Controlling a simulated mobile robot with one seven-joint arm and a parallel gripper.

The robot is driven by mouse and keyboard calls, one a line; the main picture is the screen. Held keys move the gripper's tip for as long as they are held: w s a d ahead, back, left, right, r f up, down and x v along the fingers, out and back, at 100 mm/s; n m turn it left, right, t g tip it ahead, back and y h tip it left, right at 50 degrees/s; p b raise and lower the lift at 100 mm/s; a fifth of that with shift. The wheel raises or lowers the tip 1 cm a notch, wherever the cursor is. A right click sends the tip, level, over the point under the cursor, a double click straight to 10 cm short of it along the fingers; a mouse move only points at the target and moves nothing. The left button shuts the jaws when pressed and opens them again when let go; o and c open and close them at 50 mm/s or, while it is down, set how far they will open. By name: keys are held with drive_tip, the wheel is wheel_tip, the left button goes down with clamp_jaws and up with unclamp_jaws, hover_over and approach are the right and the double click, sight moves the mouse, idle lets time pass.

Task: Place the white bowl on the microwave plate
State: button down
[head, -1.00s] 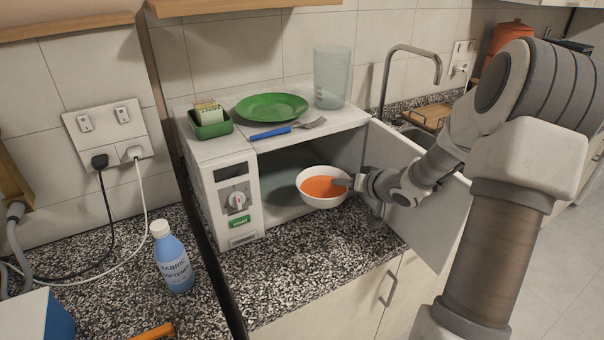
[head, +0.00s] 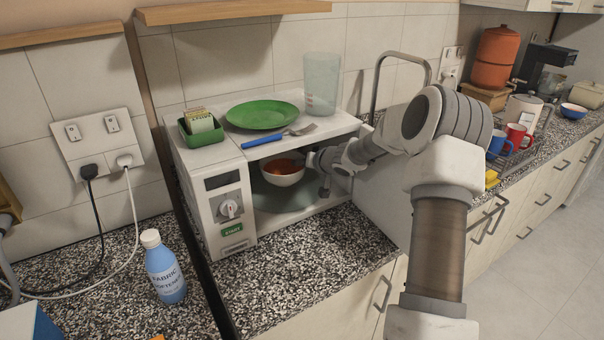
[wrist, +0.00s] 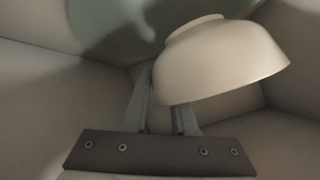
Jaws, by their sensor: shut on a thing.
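The white bowl (head: 284,179) with orange-red contents is inside the open microwave (head: 205,172), below its top panel. My gripper (head: 316,162) reaches in from the right and is shut on the bowl's right rim. In the wrist view the bowl (wrist: 222,62) shows from its side, with its rim between the fingers of my gripper (wrist: 162,100). The microwave plate (head: 290,199) is a grey-green disc on the microwave floor. The bowl appears over it, seemingly a little above. The plate (wrist: 105,22) also shows in the wrist view. The exact gap is hard to tell.
On the microwave stand a green plate (head: 262,114), a fork with a blue handle (head: 262,139), a clear tumbler (head: 322,84) and a green tray (head: 203,136). The open door (head: 385,190) is at the right, beside my arm. A softener bottle (head: 165,268) stands at left.

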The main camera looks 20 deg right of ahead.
wheel_tip(320, 180, down, 3)
drive_tip(key=shift+r+b, duration=0.1)
drive_tip(key=shift+b, duration=0.45)
drive_tip(key=shift+r, duration=0.1)
drive_tip(key=c, duration=1.2)
unclamp_jaws()
drive_tip(key=shift+d+f, duration=0.1)
drive_tip(key=shift+f, duration=0.15)
drive_tip(key=o, duration=0.5)
drive_tip(key=shift+s, duration=0.1)
